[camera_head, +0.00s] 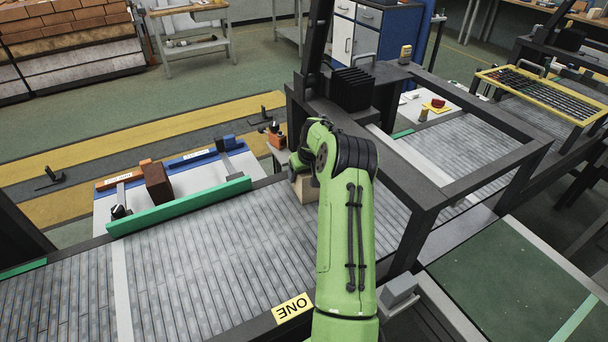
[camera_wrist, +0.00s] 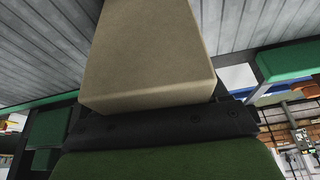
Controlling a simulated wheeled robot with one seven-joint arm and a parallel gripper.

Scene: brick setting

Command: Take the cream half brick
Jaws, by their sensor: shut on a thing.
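The cream half brick (camera_wrist: 150,50) fills the upper middle of the wrist view, its near end against the dark part of my gripper (camera_wrist: 160,122). In the head view a small part of the cream half brick (camera_head: 307,189) shows beside my green arm, over the slatted conveyor. My gripper is shut on the brick. The arm hides most of the gripper and brick in the head view, and I cannot tell whether the brick touches the conveyor.
A green rail (camera_head: 180,207) edges the conveyor (camera_head: 210,245). Behind it, a dark brown brick (camera_head: 157,182) stands on a white table near orange and blue strips. A black frame (camera_head: 480,165) stands over the conveyor at right. The conveyor's left stretch is clear.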

